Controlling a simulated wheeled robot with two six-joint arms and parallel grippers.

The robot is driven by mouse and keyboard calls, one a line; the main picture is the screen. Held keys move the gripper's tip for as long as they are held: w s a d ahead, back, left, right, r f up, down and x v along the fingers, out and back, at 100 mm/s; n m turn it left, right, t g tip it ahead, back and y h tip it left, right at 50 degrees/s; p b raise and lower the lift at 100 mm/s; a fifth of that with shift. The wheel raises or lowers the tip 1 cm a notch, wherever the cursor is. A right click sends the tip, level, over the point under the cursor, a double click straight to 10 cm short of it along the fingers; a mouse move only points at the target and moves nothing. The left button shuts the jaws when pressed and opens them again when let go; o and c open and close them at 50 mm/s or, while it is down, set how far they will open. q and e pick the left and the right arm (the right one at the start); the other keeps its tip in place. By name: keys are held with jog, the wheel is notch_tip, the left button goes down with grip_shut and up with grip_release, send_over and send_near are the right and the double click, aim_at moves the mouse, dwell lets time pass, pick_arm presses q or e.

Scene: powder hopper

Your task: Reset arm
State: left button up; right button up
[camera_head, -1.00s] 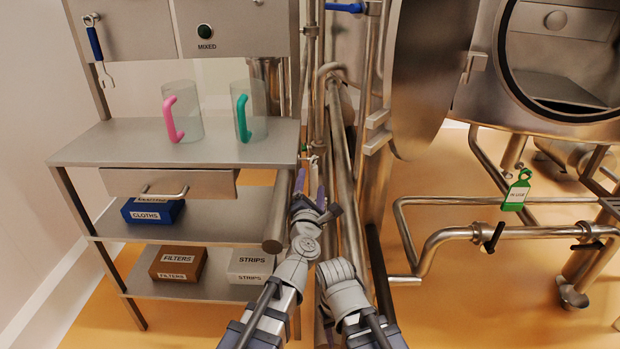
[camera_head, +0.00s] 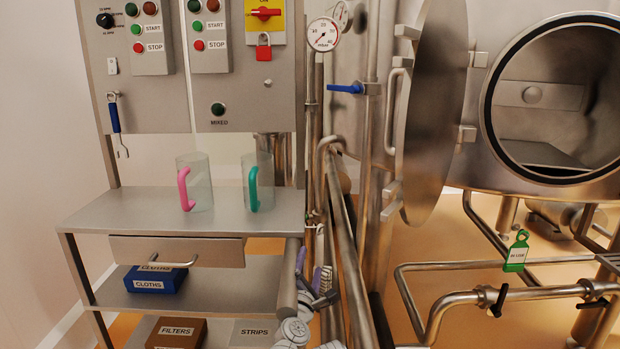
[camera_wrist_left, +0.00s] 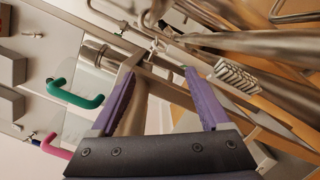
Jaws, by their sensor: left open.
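My left gripper (camera_head: 309,277) is low in the head view, right of the shelf unit and in front of the steel pipes. Its two purple fingers stand apart in the left wrist view (camera_wrist_left: 160,88), with nothing between them that I can see held. A brush with pale bristles (camera_head: 326,279) is close beside the gripper; it also shows near the right-hand finger in the left wrist view (camera_wrist_left: 238,75). I cannot tell whether they touch. My right gripper is not in view.
The shelf unit (camera_head: 90,214) holds a pink-handled jug (camera_head: 201,190) and a green-handled jug (camera_head: 262,172). Its drawer (camera_head: 130,248) is at the front. Vertical pipes (camera_head: 375,150) and an open round hatch door (camera_head: 436,110) stand right of the gripper.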

pick_arm(q)
jog(key=s+a+f+m+g+h, duration=0.1)
jog(key=s+f+m+g, duration=0.35)
jog(key=f+m, duration=0.3)
jog(key=s+a+f+m+g+h, duration=0.1)
jog(key=s+f+m+g+h, duration=0.15)
jog(key=f+m+g, duration=0.4)
jog(key=s+a+f+m+g+y, duration=0.3)
jog(key=s+a+f+m, duration=0.15)
jog(key=s+a, duration=0.35)
jog(key=s+a+f+m+g+y, duration=0.4)
jog(key=s+a+f, duration=0.1)
jog(key=s+a, duration=0.2)
jog(key=s+d+r+m+p, duration=0.1)
jog(key=s+d+r+p, duration=0.1)
jog(key=r+p, duration=0.7)
jog(key=s+d+r+m+p, duration=0.1)
jog(key=s+d+r+p, duration=0.1)
jog(key=d+r+p, duration=0.3)
jog(key=s+d+r+m+p, duration=0.1)
jog(key=d+r+p, duration=0.3)
jog(key=r+p, duration=0.9)
jog(key=shift+s+r+m+g+y, duration=0.3)
jog(key=shift+s+m+g+y, duration=0.05)
jog(key=shift+s+g, duration=0.05)
